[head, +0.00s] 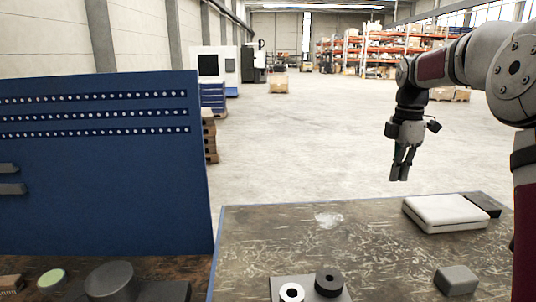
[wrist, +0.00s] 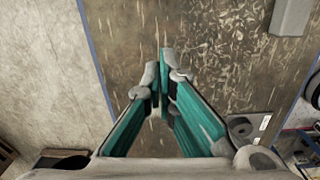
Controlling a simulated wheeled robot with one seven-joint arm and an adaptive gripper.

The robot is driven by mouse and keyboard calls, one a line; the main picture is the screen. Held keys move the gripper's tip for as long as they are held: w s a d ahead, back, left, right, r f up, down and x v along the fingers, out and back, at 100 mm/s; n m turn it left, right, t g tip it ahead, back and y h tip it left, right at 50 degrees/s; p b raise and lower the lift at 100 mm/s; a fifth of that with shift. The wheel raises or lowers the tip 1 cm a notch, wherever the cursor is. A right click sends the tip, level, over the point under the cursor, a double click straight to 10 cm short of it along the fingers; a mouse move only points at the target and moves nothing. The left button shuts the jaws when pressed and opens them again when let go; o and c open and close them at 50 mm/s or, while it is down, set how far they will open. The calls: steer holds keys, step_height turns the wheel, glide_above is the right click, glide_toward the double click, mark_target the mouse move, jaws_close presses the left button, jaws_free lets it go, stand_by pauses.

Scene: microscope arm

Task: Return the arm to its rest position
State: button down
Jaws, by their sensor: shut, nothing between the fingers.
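My gripper (head: 399,178) hangs from my arm at the right of the head view, fingers pointing down. It is above and behind the worn brown table (head: 270,235), clear of its surface as far as I can see. In the wrist view my gripper (wrist: 162,72) has its fingertips together with nothing between them. The table top (wrist: 215,60) lies beneath them, with its blue edge to the left.
A white folded item (head: 445,212), a dark block (head: 483,205) and a grey block (head: 456,280) lie on the table. A blue perforated panel (head: 100,165) stands left. The floor behind is open.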

steer(key=s+a+r+m+t+h, duration=0.1)
steer(key=s+a+r+m, duration=0.25)
steer(key=s+a, duration=0.3)
steer(key=s+a+r+m+t, duration=0.1)
steer(key=s+a+r+m, duration=0.25)
steer(key=s+a, duration=0.35)
steer(key=s+a+f+m+t, duration=0.1)
steer(key=s+f+m, duration=0.1)
steer(key=s, duration=0.4)
steer(key=s+a+f+m+t, duration=0.1)
steer(key=s+a+f+m, duration=0.1)
steer(key=s+m, duration=0.2)
steer(key=s+a+f+m+t+y, duration=0.1)
steer(key=s+a+f+m, duration=0.1)
steer(key=s, duration=0.7)
steer(key=shift+s+f+m, duration=0.25)
steer(key=shift+f+m, duration=0.35)
steer(key=shift+m, duration=0.5)
